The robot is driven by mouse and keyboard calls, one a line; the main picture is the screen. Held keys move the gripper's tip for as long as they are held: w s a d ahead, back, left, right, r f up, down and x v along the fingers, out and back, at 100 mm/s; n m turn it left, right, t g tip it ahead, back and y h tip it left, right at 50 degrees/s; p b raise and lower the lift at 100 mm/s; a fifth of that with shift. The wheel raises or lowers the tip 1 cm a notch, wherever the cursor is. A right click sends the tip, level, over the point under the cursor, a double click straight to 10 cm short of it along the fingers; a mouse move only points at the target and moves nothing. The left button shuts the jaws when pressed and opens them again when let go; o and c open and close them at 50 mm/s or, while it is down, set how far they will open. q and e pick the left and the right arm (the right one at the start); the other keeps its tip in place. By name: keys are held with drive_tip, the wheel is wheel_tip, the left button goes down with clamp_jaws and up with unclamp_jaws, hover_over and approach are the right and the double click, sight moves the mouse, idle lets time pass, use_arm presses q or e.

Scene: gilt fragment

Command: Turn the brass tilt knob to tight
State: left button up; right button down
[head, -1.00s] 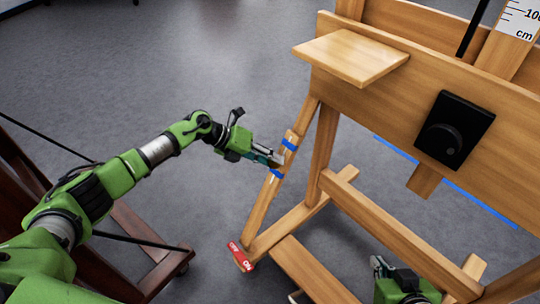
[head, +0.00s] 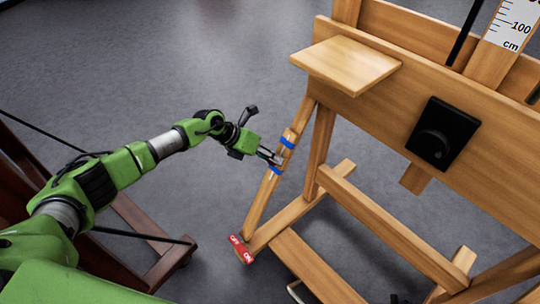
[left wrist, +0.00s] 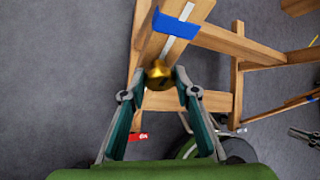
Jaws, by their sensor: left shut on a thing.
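The brass tilt knob (left wrist: 158,76) is a small, gold-coloured knob on the easel's slanted wooden leg, between two blue bands (head: 287,140). My left gripper (left wrist: 157,73) is shut on the knob, with a finger on each side of it in the left wrist view. In the head view the left gripper (head: 275,157) reaches the leg from the left, and I cannot make out the knob there. No tight mark is legible. Only a small dark bit of what may be my right gripper shows at the head view's bottom edge.
The wooden easel (head: 345,195) fills the right, with a small shelf (head: 346,63) and a black dial box (head: 442,133). Dark wooden legs (head: 140,225) stand at left. Grey floor is clear behind.

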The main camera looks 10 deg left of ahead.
use_arm(q)
drive_tip(key=shift+f, duration=0.1)
idle(0.3)
drive_tip(key=o, duration=1.1)
wheel_tip(320, 180, up, 10)
drive_tip(key=shift+d, duration=0.1)
